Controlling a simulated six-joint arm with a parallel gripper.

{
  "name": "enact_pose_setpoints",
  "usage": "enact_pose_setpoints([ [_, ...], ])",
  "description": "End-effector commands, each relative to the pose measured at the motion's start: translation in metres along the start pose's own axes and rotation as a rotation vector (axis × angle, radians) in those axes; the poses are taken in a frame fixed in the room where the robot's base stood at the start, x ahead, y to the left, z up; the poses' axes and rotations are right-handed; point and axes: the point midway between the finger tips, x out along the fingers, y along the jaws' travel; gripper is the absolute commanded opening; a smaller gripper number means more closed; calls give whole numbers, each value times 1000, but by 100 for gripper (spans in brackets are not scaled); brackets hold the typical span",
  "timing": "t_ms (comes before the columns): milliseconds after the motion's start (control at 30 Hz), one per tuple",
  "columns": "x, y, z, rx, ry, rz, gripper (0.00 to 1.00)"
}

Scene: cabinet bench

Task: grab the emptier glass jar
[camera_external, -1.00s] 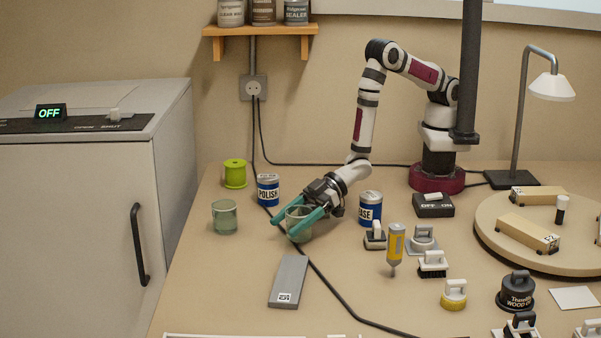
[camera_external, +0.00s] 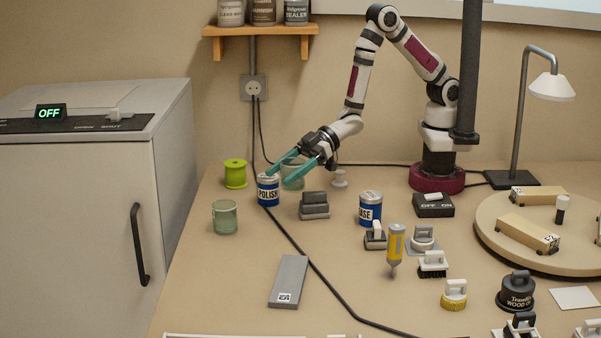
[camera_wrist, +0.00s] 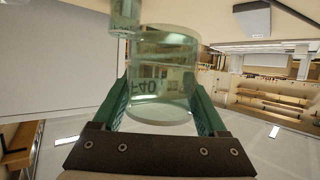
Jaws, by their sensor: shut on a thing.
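My gripper (camera_external: 295,161) has its teal fingers shut around a clear greenish glass jar (camera_external: 293,179), which appears to be raised off the bench. In the wrist view the held jar (camera_wrist: 165,72) sits between both fingers, and dark lettering shows through its glass. A second glass jar (camera_external: 225,217) stands on the bench, left of and nearer the camera than the gripper. It also shows in part at the top of the wrist view (camera_wrist: 125,15). How full each jar is cannot be told clearly.
A blue POLISH can (camera_external: 268,191) is close to the left fingertip in the picture. A green spool (camera_external: 235,174) stands further left. Grey stacked blocks (camera_external: 314,206) and a blue can (camera_external: 370,208) are to the right. A grey flat bar (camera_external: 289,281) lies in front.

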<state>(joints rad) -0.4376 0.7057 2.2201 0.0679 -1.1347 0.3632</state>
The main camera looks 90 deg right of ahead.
Motion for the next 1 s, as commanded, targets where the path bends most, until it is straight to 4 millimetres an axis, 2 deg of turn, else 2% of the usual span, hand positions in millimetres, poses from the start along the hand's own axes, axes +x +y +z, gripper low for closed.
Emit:
enact_pose_setpoints([
  [367,-14,18,-7,2,0,1,12],
  [1000,-15,19,-8,0,0,0,12],
])
